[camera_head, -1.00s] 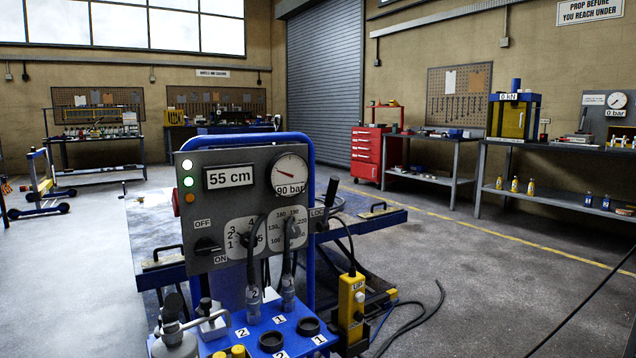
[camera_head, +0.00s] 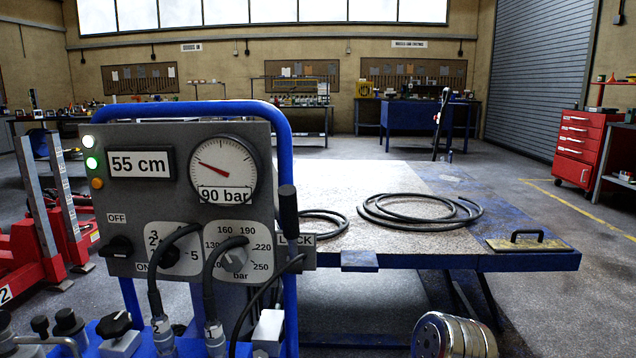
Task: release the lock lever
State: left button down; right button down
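A black lever (camera_head: 288,212) stands upright at the right edge of the grey control panel (camera_head: 190,137). Neither of my grippers is in view.
A blue tube frame (camera_head: 287,135) surrounds the panel. Behind it is a lift table (camera_head: 400,180) with coiled black hose (camera_head: 420,211) and a yellow handled plate (camera_head: 528,244). Red stands (camera_head: 40,235) are at left.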

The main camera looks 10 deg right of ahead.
aim_at(288, 197)
jog(key=l+u, duration=0.25)
jog(key=l, duration=0.25)
jog(key=l+u, duration=0.25)
jog(key=l, duration=0.2)
jog(key=k+l+u, duration=0.25)
jog(key=l, duration=0.2)
jog(key=l+u, duration=0.25)
jog(key=l, duration=0.25)
jog(key=l+u, duration=0.15)
jog(key=l, duration=0.65)
jog(key=i+l+z, duration=0.25)
jog(key=i+z, duration=0.15)
